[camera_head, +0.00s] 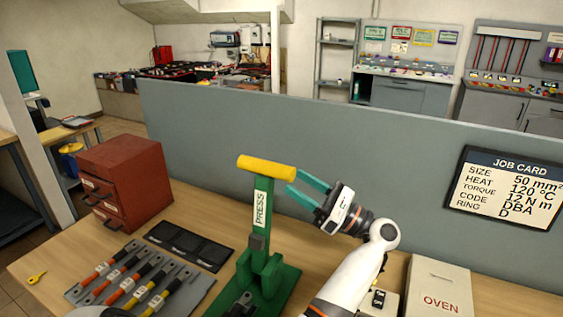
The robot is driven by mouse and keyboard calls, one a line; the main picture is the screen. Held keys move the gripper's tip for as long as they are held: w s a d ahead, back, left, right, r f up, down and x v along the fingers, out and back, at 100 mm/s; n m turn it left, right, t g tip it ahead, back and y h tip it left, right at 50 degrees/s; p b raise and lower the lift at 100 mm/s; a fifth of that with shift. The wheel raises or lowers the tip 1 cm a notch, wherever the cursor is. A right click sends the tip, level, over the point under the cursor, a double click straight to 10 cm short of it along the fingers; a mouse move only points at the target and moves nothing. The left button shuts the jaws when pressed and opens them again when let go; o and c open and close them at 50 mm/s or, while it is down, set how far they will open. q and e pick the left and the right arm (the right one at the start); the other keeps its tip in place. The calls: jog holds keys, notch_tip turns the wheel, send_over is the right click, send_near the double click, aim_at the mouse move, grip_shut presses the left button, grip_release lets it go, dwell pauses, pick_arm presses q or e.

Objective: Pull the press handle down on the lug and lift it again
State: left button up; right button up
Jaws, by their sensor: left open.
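The green press (262,275) stands on the bench with a white PRESS label on its upright lever. Its yellow handle (262,167) lies across the top and is up. My left gripper (293,181) has teal fingers, open, pointing left at the right end of the handle. The fingertips are at or very near that end; I cannot tell whether they touch it. No finger is seen closed around the bar. A dark piece (240,304) shows at the press base, cut by the picture's lower edge; I cannot tell whether it is the lug. My right gripper is not in view.
A red drawer cabinet (124,180), a dark tray (188,245) and a grey rack of coloured cables (185,301) lie left of the press. An OVEN box (438,288) stands right. A grey partition (400,170) with a job card (508,190) closes the bench's back.

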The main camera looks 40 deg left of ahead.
aim_at(280, 172)
pick_arm(q)
jog(key=p+x, duration=0.2)
jog(key=x, duration=0.2)
jog(key=shift+a+r, duration=0.2)
jog(key=shift+a, duration=0.15)
jog(key=shift+s+a+r, duration=0.2)
jog(key=shift+a, duration=0.4)
jog(key=shift+c, duration=0.3)
grip_shut()
jog(key=shift+f, duration=0.1)
